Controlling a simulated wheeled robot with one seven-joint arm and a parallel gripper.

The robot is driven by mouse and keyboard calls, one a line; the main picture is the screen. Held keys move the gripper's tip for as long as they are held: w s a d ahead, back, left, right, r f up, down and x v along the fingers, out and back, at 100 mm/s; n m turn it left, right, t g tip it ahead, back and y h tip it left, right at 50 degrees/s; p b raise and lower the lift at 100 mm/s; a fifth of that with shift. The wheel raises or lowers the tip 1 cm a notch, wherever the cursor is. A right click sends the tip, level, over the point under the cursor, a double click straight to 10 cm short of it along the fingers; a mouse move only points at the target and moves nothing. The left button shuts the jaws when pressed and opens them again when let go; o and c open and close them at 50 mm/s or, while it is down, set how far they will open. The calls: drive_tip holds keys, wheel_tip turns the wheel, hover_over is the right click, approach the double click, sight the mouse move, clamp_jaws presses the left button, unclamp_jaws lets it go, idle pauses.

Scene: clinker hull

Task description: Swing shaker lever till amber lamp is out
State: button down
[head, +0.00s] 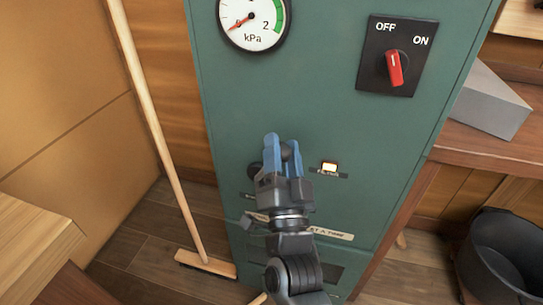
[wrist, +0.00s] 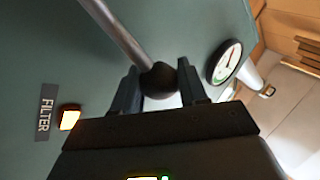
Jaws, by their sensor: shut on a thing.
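The shaker lever is a metal rod (wrist: 122,32) with a black ball knob (wrist: 159,80) in the wrist view. My gripper (wrist: 160,92) is shut on the knob, one finger on each side. In the head view my gripper (head: 282,150) is in front of the green cabinet (head: 325,120), its blue fingers around the knob, and hides most of the lever. The amber lamp (head: 329,168) is lit to the right of the fingers. It also glows in the wrist view (wrist: 69,118), beside a label reading FILTER (wrist: 45,112).
A kPa gauge (head: 252,22) has its red needle near the low end. A red rotary switch (head: 395,68) sits between OFF and ON marks. A broom (head: 165,150) leans left of the cabinet. A black bucket (head: 505,255) and a grey block (head: 492,100) are at right.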

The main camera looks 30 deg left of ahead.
drive_tip(key=shift+w+d+f+m, duration=0.1)
drive_tip(key=shift+d+f+m, duration=0.1)
drive_tip(key=shift+d+m, duration=0.25)
drive_tip(key=shift+t+h, duration=0.3)
drive_tip(key=c, duration=0.7)
unclamp_jaws()
drive_tip(key=shift+o, duration=0.2)
drive_tip(key=b+v, duration=0.1)
drive_tip(key=v, duration=0.6)
drive_tip(key=shift+s+d+f, duration=0.2)
drive_tip(key=shift+s, duration=0.05)
